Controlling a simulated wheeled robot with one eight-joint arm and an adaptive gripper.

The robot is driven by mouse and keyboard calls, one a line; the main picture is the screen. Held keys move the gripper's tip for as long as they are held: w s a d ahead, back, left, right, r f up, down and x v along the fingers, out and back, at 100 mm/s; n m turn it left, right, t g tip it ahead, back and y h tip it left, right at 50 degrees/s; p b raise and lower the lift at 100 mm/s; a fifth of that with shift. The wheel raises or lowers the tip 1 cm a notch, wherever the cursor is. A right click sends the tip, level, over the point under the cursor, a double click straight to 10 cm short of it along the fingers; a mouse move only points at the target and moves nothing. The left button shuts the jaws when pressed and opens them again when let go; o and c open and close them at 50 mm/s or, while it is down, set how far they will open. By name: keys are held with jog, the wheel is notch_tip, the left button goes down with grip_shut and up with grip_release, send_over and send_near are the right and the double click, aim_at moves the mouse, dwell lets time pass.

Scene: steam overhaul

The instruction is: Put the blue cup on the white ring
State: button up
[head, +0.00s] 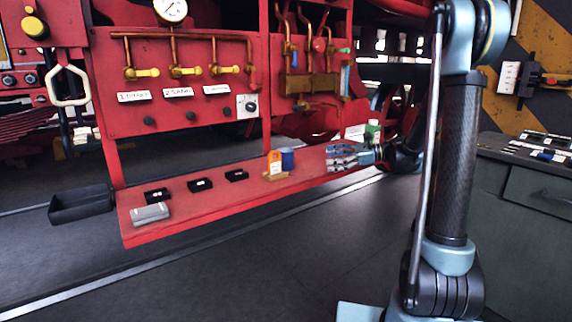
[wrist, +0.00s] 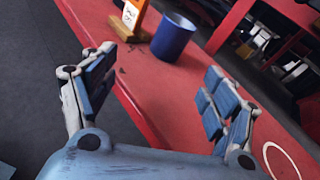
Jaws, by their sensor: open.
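The blue cup (head: 287,158) stands upright on the red shelf (head: 220,195), beside an orange item. In the wrist view the cup (wrist: 173,37) is beyond my fingertips, a little above the space between them. My gripper (head: 342,157) is to the right of the cup in the head view, low over the shelf. In the wrist view my gripper (wrist: 160,66) has its fingers spread wide with nothing between them. The white ring (wrist: 283,160) is partly visible on the red surface at the lower right of the wrist view. I cannot make it out in the head view.
An orange item (head: 274,160) with a white label stands on a wooden base (wrist: 124,30) close beside the cup. Several small black boxes (head: 200,184) and a grey box (head: 150,214) lie farther left. A green bottle (head: 373,131) stands behind my gripper.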

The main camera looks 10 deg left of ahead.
jog(key=w+m+y, duration=0.1)
jog(key=w+a+y, duration=0.1)
jog(key=w, duration=0.1)
jog(key=shift+w+a+m+g, duration=0.15)
jog(key=shift+w+m+g, duration=0.05)
jog(key=shift+m+g, duration=0.2)
send_over(299, 168)
jog(key=shift+s, duration=0.2)
jog(key=shift+s+a, duration=0.25)
jog(key=shift+a, duration=1.05)
jog(key=shift+s+a, duration=0.25)
jog(key=shift+a, duration=1.05)
jog(key=c, duration=1.3)
